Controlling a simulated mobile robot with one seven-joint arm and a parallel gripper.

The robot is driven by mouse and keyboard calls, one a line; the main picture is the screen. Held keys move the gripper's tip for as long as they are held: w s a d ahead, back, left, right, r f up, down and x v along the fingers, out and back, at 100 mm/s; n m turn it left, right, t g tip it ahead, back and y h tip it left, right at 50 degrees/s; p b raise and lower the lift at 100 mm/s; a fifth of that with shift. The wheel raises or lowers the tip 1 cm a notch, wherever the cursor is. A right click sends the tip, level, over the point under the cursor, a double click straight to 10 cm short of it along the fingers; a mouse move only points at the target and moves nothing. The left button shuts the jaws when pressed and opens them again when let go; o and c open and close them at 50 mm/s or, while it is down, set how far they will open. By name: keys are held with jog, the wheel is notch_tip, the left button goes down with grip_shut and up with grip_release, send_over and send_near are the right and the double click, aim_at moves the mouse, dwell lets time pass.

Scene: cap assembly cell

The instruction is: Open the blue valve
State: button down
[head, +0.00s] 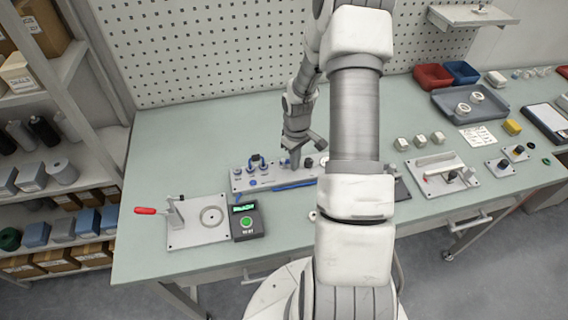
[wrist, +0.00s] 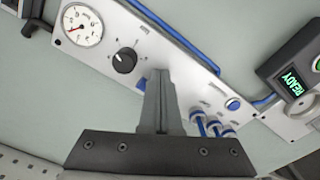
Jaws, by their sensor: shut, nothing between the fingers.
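The grey-white valve panel (head: 240,184) lies on the bench, and it fills the middle of the wrist view (wrist: 190,62). It carries blue hose fittings (wrist: 215,128), a round blue button (wrist: 232,103), a black knob (wrist: 124,60) and a dial gauge (wrist: 82,26). I cannot tell which blue part is the valve; my fingers hide some of the panel. My gripper (head: 295,166) is over the panel, shut and empty. In the wrist view its closed fingers (wrist: 158,74) point at the panel between knob and button; contact cannot be told.
A box with a green button and READY display (head: 246,222) stands left of my arm, beside a plate with a red-handled clamp (head: 146,211). Blue tubing (head: 292,186) runs along the panel's front edge. Trays (head: 470,104) and another clamp plate (head: 441,181) are right. My arm blocks the centre.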

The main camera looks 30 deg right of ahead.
jog(key=shift+s+d+r, duration=0.1)
jog(key=shift+s, duration=0.1)
notch_tip(320, 180, up, 7)
jog(key=p, duration=0.4)
jog(key=shift+p, duration=0.3)
jog(key=s+a+r+t, duration=0.1)
jog(key=a+r, duration=0.2)
jog(key=r, duration=0.3)
jog(key=s+a+r+m+h+b, duration=0.1)
jog(key=a+r, duration=0.1)
jog(key=r, duration=0.5)
jog(key=s+a+r+t, duration=0.1)
jog(key=a+r, duration=0.2)
jog(key=r, duration=0.3)
jog(key=s+a+r+m+t, duration=0.1)
jog(key=s+a+r, duration=0.4)
jog(key=s, duration=0.2)
jog(key=s+a+r+m+t+y+b, duration=0.1)
jog(key=s+a+r+t, duration=0.1)
jog(key=s+a+r, duration=0.3)
jog(key=s, duration=0.3)
jog(key=shift+r+t, duration=0.25)
jog(key=shift+t, duration=0.05)
